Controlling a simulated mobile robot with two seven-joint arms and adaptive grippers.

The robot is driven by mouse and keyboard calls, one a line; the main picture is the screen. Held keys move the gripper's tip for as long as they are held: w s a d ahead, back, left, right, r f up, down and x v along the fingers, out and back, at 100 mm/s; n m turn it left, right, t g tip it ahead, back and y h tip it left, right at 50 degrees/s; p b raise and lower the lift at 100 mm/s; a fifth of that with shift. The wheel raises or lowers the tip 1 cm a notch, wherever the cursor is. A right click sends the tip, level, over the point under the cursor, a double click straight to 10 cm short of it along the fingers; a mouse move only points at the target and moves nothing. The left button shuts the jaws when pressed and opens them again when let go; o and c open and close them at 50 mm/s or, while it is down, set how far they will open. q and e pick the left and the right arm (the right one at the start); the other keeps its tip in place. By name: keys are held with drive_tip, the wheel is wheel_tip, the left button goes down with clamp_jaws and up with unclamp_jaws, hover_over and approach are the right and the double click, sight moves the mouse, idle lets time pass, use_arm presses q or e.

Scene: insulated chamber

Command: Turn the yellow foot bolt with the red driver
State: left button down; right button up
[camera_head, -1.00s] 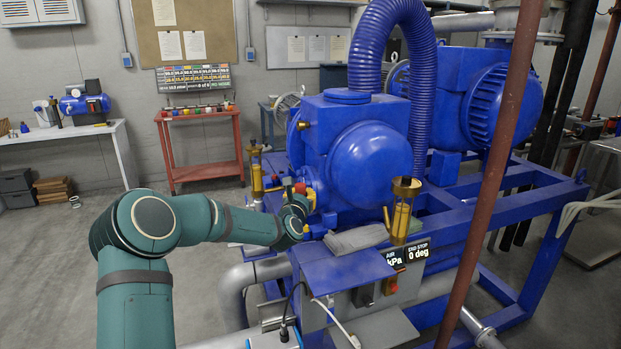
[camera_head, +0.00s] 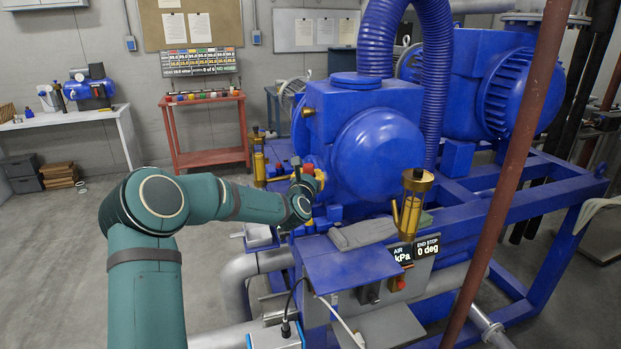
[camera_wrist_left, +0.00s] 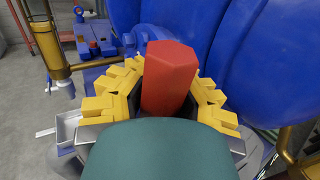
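The red driver (camera_wrist_left: 168,78) shows its faceted red handle in the left wrist view, standing up between the yellow fingers of my left gripper (camera_wrist_left: 166,92). The fingers sit close on both sides of the handle, and I see it as held. In the head view my left gripper (camera_head: 313,181) is beside the front of the blue pump (camera_head: 378,150), with a bit of red showing at it. The driver's tip is hidden. I cannot make out the yellow foot bolt in either view. My right gripper is not in view.
A brass cylinder (camera_head: 411,205) stands right of the gripper, and another (camera_head: 259,165) behind it to the left. A red-brown pole (camera_head: 500,190) crosses the right side.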

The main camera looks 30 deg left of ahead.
use_arm(q)
drive_tip(key=shift+f+b, duration=1.15)
drive_tip(key=shift+f, duration=1.7)
drive_tip(key=shift+f, duration=0.3)
drive_tip(key=shift+f, duration=0.3)
drive_tip(key=shift+f, duration=0.65)
idle(0.3)
idle(0.4)
drive_tip(key=c, duration=1)
unclamp_jaws()
